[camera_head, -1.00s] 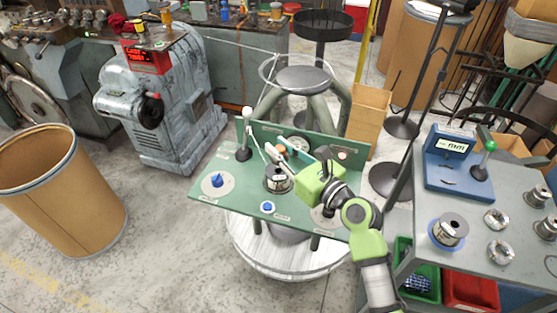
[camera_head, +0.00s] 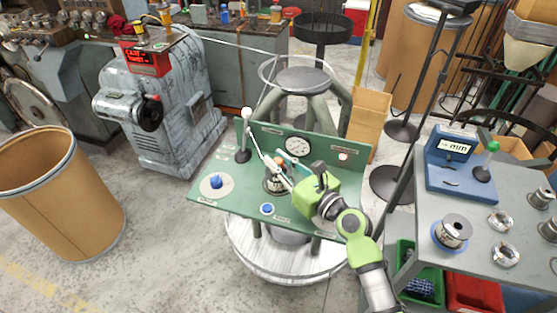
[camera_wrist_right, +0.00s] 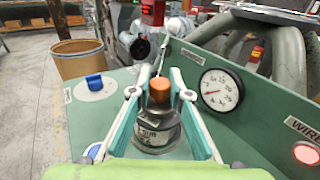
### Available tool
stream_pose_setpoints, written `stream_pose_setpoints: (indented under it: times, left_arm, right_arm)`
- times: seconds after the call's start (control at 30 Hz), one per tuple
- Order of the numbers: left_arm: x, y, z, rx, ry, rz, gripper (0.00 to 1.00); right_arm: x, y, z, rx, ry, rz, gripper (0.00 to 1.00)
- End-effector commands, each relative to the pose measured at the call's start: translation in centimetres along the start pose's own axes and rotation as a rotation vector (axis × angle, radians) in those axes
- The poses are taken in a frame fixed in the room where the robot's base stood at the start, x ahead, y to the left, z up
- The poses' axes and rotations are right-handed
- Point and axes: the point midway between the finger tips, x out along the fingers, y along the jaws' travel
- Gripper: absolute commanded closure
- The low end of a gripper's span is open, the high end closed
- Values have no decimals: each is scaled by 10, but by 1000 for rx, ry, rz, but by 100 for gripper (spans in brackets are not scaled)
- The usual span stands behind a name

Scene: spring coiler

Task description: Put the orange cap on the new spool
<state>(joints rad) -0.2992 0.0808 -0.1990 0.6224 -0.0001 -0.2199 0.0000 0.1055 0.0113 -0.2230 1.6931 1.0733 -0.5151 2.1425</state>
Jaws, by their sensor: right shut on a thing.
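The orange cap (camera_wrist_right: 159,90) stands upright between the fingertips of my right gripper (camera_wrist_right: 160,92), which is shut on it. In the head view, my right gripper (camera_head: 284,164) reaches in from the right over the green table. The spool (camera_wrist_right: 156,130), with silver wire and a dark rim, stands on the table directly beneath the cap. It also shows in the head view (camera_head: 273,186), partly hidden by the gripper. I cannot tell whether the cap touches the spool. My left gripper is not in view.
The green panel behind holds a round gauge (camera_wrist_right: 221,90) and a red lamp (camera_wrist_right: 306,154). A white-knobbed lever (camera_head: 246,114) rises at the left. Blue knobs (camera_head: 215,181) sit on the table. A grey bench (camera_head: 480,215) with more spools stands at the right.

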Motion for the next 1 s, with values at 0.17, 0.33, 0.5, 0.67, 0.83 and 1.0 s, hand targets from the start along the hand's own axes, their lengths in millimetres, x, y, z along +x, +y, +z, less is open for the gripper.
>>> stream_pose_setpoints:
  times: [0.17,0.33,0.5,0.67,0.83,1.0]
  left_arm:
    - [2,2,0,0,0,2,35]
    - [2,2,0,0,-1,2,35]
    - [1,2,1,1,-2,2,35]
    - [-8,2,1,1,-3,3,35]
    - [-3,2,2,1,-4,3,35]
    - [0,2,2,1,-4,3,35]
  right_arm:
    - [0,0,-3,0,0,0,67]
    - [0,0,-3,0,0,0,66]
    - [0,0,-2,0,0,0,66]
    - [-1,0,13,-2,-1,0,66]
    - [-33,0,6,-1,2,-1,66]
    - [-71,0,6,-1,3,-1,66]
